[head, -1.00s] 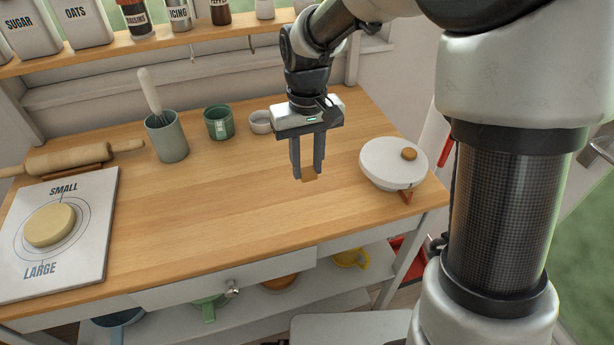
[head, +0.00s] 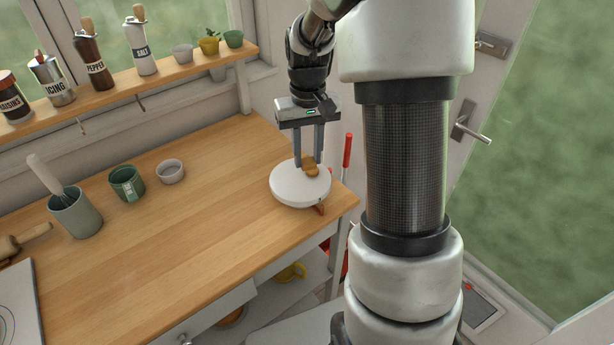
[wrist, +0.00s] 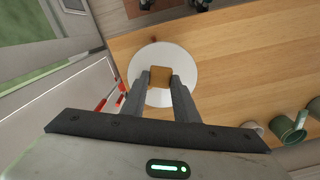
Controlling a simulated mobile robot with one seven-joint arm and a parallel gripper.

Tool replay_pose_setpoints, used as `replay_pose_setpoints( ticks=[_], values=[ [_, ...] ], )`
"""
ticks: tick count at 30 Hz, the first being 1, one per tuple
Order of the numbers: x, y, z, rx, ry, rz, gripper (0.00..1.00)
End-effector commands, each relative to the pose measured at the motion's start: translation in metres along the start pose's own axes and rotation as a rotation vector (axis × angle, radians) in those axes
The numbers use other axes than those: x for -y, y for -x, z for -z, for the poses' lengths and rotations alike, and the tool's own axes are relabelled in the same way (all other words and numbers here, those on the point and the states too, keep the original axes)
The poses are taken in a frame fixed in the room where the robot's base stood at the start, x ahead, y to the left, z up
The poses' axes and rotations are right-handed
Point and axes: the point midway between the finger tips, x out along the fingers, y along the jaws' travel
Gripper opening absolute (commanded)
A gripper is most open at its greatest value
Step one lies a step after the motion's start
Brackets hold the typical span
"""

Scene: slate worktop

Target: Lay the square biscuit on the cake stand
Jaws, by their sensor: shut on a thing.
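The white round cake stand (head: 290,189) stands near the right end of the wooden worktop. My gripper (head: 309,160) is shut on the square biscuit (wrist: 160,77), golden brown, and holds it over the stand's plate. In the wrist view the biscuit sits between the fingertips (wrist: 160,84) with the white plate (wrist: 178,55) behind it. I cannot tell whether the held biscuit touches the plate or the round biscuit.
A small reddish-brown piece (head: 319,209) shows at the stand's front by the worktop edge. A white bowl (head: 170,171), green mug (head: 127,183) and grey-green pot with a whisk (head: 76,214) stand at the left. The middle of the worktop (head: 190,240) is clear.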

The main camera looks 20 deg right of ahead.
Motion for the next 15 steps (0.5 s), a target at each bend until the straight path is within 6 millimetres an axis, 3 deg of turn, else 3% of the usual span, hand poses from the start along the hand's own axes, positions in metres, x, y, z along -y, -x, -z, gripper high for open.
replay_pose_setpoints(
  ticks=[3, 10, 15],
  values=[
    [0.001, -0.022, -0.001, 0.003, 0.001, 0.000, 0.06],
    [0.001, -0.041, 0.000, 0.002, 0.001, 0.000, 0.06],
    [0.001, -0.065, 0.000, 0.003, 0.001, 0.000, 0.06]
  ],
)
